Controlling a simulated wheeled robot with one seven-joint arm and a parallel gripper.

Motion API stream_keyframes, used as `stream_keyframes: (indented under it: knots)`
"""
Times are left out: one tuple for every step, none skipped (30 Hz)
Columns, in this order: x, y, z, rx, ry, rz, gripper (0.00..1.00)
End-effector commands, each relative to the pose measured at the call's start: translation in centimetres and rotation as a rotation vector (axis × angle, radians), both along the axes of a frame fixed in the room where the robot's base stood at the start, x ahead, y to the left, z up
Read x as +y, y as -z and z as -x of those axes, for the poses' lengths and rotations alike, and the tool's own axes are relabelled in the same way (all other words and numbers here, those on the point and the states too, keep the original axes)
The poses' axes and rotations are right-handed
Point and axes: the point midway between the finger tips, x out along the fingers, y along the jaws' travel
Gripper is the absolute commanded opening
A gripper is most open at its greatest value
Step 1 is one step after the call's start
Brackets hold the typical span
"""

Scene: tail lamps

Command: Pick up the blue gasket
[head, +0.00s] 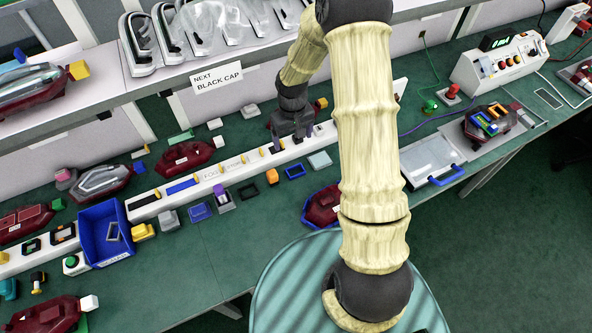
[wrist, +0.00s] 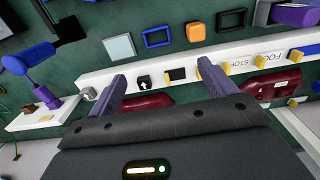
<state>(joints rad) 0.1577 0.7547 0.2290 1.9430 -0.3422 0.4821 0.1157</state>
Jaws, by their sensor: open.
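The blue gasket (head: 295,177) is a thin rectangular ring lying flat on the green bench, in front of the white rail. In the wrist view the gasket (wrist: 158,45) lies just beyond my fingertips, near the top middle. My gripper (head: 295,142) is over the white rail, behind the gasket in the head view. In the wrist view my gripper (wrist: 162,72) has its two fingers wide apart, with nothing between them but the rail and its small parts below. The gripper does not touch the gasket.
An orange block (wrist: 195,31) and a pale grey square block (wrist: 118,47) flank the gasket closely. A black ring (wrist: 230,18) lies beyond the orange block. The white rail (wrist: 140,75) runs alongside. A blue bin (head: 82,222) stands at the left; a grey tray (head: 428,155) at the right.

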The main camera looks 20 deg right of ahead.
Motion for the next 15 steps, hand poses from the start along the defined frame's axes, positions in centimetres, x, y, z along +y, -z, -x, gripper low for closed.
stream_keyframes:
  knots:
    - [0.0,0.0,0.0,0.0,0.001,0.0,0.84]
    - [-0.1,0.0,0.0,0.0,0.001,0.0,0.84]
    - [-0.1,0.0,0.0,0.0,0.003,0.0,0.84]
    - [-0.1,0.1,0.0,0.0,0.003,0.0,0.84]
    - [-0.2,0.1,0.0,0.0,0.004,0.0,0.84]
    - [-0.2,0.3,0.0,0.0,0.005,0.0,0.84]
    - [-0.3,0.6,0.0,0.0,0.006,0.0,0.84]
    - [-0.3,0.8,0.0,0.001,0.006,-0.001,0.84]
    - [-0.3,1.3,0.1,0.003,0.007,0.0,0.84]
    - [-0.3,1.8,0.1,0.003,0.007,0.0,0.84]
    - [-0.3,2.2,0.1,0.003,0.007,0.0,0.84]
    - [-0.3,2.9,0.1,0.004,0.006,0.0,0.84]
    - [-0.3,3.3,0.1,0.003,0.006,0.0,0.84]
    - [-0.4,3.8,0.1,0.004,0.007,0.0,0.84]
    - [-0.4,4.4,0.1,0.003,0.008,0.0,0.84]
